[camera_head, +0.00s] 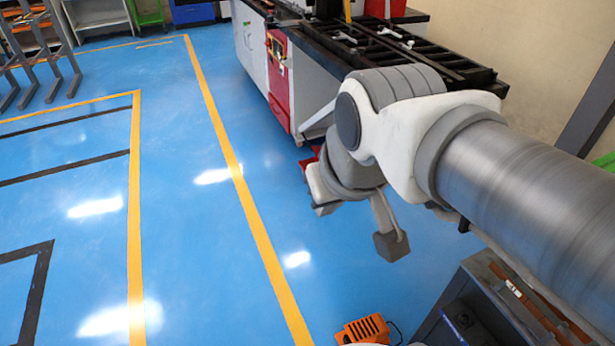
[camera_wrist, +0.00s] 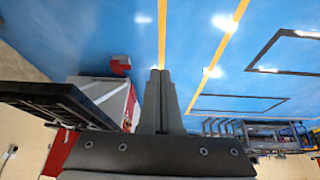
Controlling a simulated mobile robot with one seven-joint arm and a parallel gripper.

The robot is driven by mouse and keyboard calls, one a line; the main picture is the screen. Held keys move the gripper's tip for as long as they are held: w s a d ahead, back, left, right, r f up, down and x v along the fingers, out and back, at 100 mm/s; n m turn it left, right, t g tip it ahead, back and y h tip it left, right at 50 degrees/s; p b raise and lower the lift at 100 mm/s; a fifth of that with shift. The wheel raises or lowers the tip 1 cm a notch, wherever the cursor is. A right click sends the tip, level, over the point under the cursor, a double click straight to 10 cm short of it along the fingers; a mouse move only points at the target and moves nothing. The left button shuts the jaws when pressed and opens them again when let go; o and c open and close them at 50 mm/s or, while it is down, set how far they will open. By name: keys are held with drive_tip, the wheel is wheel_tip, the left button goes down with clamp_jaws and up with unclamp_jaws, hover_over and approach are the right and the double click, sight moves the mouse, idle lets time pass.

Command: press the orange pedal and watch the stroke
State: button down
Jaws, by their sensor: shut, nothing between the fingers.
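A ribbed orange object (camera_head: 365,330), apparently the orange pedal, lies on the blue floor at the bottom edge of the head view, with a dark cable beside it. Its lower part is cut off, and it does not show in the wrist view. My gripper (camera_wrist: 160,72) is shut and empty in the wrist view, apart from any object. In the head view my arm reaches in from the right, its end above the floor, beyond the orange object. The bender (camera_head: 345,55) stands at the back, partly behind my arm; no stroke motion is discernible.
A red item (camera_wrist: 120,65) lies on the floor by the machine, mostly hidden by my arm in the head view. A grey cart (camera_head: 455,305) stands right of the orange object. Open blue floor (camera_head: 200,230) with yellow lines lies left; racks (camera_head: 40,45) stand far left.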

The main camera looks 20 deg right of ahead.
drive_tip(key=w+d+f+g+b, duration=0.1)
drive_tip(key=w+d+f+b, duration=0.2)
drive_tip(key=w+d+f, duration=0.4)
drive_tip(key=w+d+f+n+g+h+b, duration=0.1)
drive_tip(key=w+d+f+b, duration=0.1)
drive_tip(key=w+f+b, duration=0.5)
drive_tip(key=w+d+f+g, duration=0.2)
drive_tip(key=w+d+f, duration=0.3)
drive_tip(key=f, duration=0.5)
drive_tip(key=w+d+f+b, duration=0.1)
drive_tip(key=d+f, duration=0.2)
drive_tip(key=f, duration=0.3)
drive_tip(key=w+d+f+b, duration=0.2)
drive_tip(key=f, duration=0.4)
drive_tip(key=s+d+f+g+y+b, duration=0.1)
drive_tip(key=d+f+b, duration=0.15)
drive_tip(key=f, duration=0.95)
drive_tip(key=s+d+f+y+b, duration=0.15)
drive_tip(key=d+f, duration=0.25)
drive_tip(key=f, duration=0.7)
drive_tip(key=s+f+b, duration=0.2)
drive_tip(key=s+f, duration=0.1)
drive_tip(key=f, duration=0.9)
drive_tip(key=s+f+y+b, duration=0.1)
drive_tip(key=s+f+b, duration=0.2)
drive_tip(key=f, duration=0.9)
drive_tip(key=shift+s+d+f+g, duration=0.15)
drive_tip(key=shift+s+d+g, duration=0.05)
drive_tip(key=shift+d+g, duration=0.1)
